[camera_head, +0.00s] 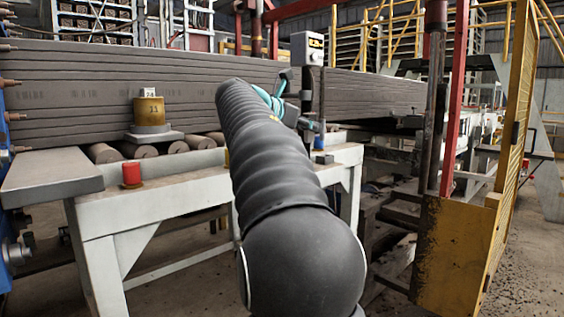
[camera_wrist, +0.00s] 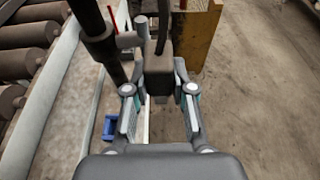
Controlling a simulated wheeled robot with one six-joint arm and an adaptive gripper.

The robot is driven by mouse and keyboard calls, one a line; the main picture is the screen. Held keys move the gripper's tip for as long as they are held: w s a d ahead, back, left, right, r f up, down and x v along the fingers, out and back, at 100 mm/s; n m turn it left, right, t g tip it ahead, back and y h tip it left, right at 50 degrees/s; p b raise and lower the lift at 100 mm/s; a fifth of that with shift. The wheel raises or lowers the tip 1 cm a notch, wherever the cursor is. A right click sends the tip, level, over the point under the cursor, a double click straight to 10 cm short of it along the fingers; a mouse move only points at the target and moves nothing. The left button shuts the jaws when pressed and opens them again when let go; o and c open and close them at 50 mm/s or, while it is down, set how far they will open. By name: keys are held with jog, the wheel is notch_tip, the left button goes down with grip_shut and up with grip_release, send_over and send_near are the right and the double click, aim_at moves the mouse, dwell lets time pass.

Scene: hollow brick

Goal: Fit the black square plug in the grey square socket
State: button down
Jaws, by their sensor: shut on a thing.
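My gripper (camera_wrist: 159,88) is shut on the black square plug (camera_wrist: 158,72) in the wrist view. The plug sits between the two fingertips, with a dark cable rising from it. Its lower end is hard to see. In the head view my arm covers much of the middle, and part of my gripper (camera_head: 307,124) shows past it near the table's right end. I cannot identify the grey square socket for sure. A small grey block (camera_head: 323,158) on the table's right end may be it. The plug looks apart from that block.
A dark post (camera_wrist: 96,35) stands close left of the plug in the wrist view. A box with a display (camera_head: 307,48) is above my gripper. A yellow weight (camera_head: 149,112) and a red cylinder (camera_head: 132,174) stand on the left.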

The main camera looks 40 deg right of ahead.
jog(key=w+f, duration=0.1)
jog(key=w, duration=0.1)
jog(key=w+a+f, duration=0.1)
jog(key=w+f, duration=0.1)
jog(key=w, duration=0.1)
jog(key=w+f, duration=0.2)
jog(key=w, duration=0.1)
jog(key=shift+a, duration=0.25)
jog(key=shift+a+f, duration=0.1)
jog(key=shift+f, duration=1.85)
jog(key=c, duration=1)
grip_release()
jog(key=shift+w+d+f, duration=0.1)
jog(key=shift+d, duration=0.1)
jog(key=shift+a, duration=0.1)
jog(key=shift+b, duration=0.35)
jog(key=shift+f+b, duration=0.2)
jog(key=shift+b, duration=0.25)
jog(key=p+v, duration=0.1)
jog(key=v, duration=1.3)
